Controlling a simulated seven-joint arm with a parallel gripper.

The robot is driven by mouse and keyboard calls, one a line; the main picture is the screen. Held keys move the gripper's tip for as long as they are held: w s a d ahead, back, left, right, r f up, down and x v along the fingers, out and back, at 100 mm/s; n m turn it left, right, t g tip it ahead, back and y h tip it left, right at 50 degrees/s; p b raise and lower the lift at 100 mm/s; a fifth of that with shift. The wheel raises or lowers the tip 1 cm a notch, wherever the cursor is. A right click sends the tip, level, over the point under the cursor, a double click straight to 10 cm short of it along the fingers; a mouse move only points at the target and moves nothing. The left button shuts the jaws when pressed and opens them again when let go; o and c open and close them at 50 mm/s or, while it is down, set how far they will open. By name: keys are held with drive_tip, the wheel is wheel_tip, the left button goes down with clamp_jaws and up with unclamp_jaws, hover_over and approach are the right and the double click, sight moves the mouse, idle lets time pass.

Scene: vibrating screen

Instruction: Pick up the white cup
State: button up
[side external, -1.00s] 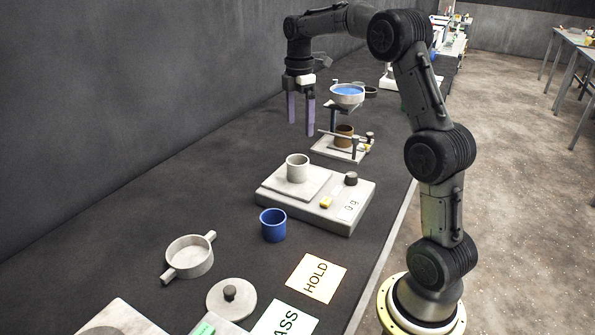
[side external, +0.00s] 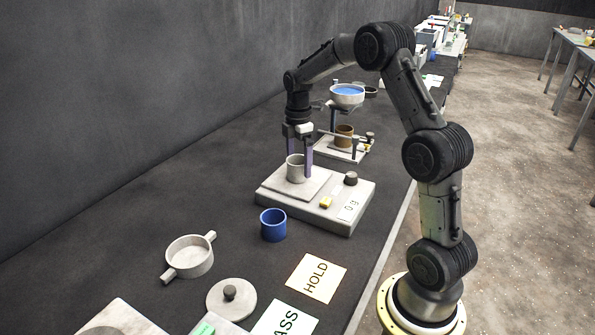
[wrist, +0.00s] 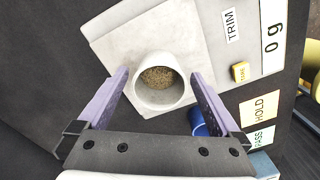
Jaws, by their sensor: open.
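The white cup (side external: 295,168) stands upright on the scale's square plate. In the wrist view the white cup (wrist: 146,97) holds a brown, grainy material. My gripper (side external: 301,166) points down with its purple fingers at the cup. In the wrist view my gripper (wrist: 158,85) is open, with one finger on each side of the cup. A gap shows between the cup and each finger there. One finger stands in front of the cup's right side in the side view; the other is mostly hidden.
The scale (side external: 325,208) has a dark knob, a yellow button and a "0 g" display. A blue cup (side external: 273,225) stands close in front of it. A stand with a blue-filled bowl (side external: 347,96) is behind. A two-handled ring (side external: 189,257) lies front left.

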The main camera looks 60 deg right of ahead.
drive_tip(key=c, duration=1.4)
